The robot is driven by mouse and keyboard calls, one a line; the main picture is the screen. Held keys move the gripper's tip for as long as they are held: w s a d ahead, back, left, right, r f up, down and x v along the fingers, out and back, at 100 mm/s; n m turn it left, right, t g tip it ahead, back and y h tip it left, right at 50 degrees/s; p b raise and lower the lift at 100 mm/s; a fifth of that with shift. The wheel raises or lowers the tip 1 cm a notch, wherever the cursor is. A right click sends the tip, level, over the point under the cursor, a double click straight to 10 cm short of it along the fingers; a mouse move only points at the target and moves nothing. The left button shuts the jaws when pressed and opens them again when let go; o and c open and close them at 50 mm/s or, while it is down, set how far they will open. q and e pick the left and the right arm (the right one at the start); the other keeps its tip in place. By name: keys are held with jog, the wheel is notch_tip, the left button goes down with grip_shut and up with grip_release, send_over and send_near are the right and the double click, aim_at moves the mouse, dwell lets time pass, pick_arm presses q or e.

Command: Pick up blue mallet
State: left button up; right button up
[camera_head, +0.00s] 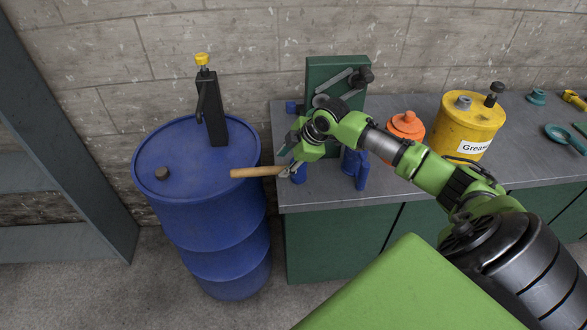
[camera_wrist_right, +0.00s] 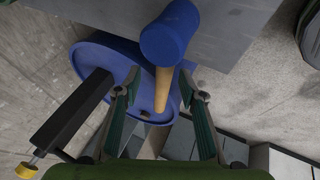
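The blue mallet shows in the right wrist view with a blue cylindrical head (camera_wrist_right: 168,36) and a wooden handle (camera_wrist_right: 163,88). My right gripper (camera_head: 289,170) is at the handle close to the head. In the right wrist view its two fingers (camera_wrist_right: 162,87) stand apart, one on each side of the handle, with gaps showing. My left gripper is not in view.
The blue drum (camera_head: 190,215) carries a black pump with a yellow knob (camera_head: 202,60). A grey frame stands left.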

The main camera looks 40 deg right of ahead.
aim_at(277, 168)
jog(key=f, duration=0.1)
jog(key=w+a+f+p, duration=0.1)
jog(key=w+f+p, duration=0.1)
jog(key=shift+a+f, duration=0.25)
jog(key=shift+a, duration=0.15)
jog(key=shift+w+f, duration=0.1)
jog(key=shift+f, duration=0.25)
grip_shut()
